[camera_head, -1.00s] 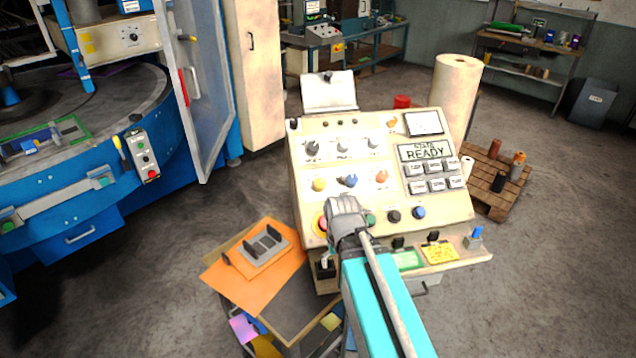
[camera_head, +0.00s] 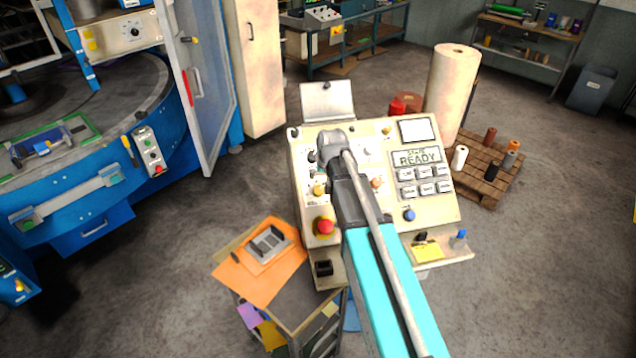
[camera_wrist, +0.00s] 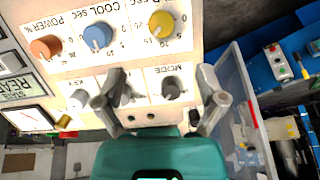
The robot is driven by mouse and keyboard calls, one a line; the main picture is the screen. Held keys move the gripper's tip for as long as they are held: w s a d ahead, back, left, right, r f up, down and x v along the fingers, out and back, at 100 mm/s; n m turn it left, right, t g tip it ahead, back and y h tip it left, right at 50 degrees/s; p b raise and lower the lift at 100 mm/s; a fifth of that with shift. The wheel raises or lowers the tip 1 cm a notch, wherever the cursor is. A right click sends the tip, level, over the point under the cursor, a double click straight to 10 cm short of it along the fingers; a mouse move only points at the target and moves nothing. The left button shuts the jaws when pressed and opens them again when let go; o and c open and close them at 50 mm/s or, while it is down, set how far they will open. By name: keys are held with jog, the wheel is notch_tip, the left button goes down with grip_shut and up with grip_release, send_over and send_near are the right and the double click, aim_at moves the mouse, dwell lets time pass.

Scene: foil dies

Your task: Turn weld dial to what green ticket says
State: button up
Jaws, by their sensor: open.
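The yellow dial (camera_wrist: 162,24), its label partly cut off but ending in "sec", sits in the row with a blue COOL dial (camera_wrist: 97,38) and an orange POWER dial (camera_wrist: 46,47) in the wrist view. In the head view the yellow dial (camera_head: 318,190) shows left of my arm. My gripper (camera_head: 330,142) is over the panel's upper left. Its open fingers (camera_wrist: 160,100) straddle the area of the grey MODE knob (camera_wrist: 172,88) and a dark knob (camera_wrist: 122,90), away from the yellow dial; contact cannot be told. The green ticket is hidden behind my arm.
The control panel (camera_head: 298,218) has a READY display (camera_head: 417,157), a red stop button (camera_head: 325,227) and a blue button (camera_head: 409,214). A yellow ticket (camera_head: 428,250) lies on its front ledge. An orange sheet (camera_head: 252,278) lies on the cart at left. A white roll (camera_head: 452,95) stands behind.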

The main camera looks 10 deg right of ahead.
aim_at(319, 189)
jog(key=shift+w+r, duration=0.25)
jog(key=shift+w, duration=0.15)
jog(key=shift+f, duration=0.15)
jog(key=b+x, duration=1.2)
jog(key=x, duration=0.1)
jog(key=shift+w+f+b, duration=0.15)
jog(key=shift+f+b, duration=0.05)
jog(key=shift+b, duration=0.15)
dwell(0.4)
dwell(0.3)
jog(key=c, duration=1.1)
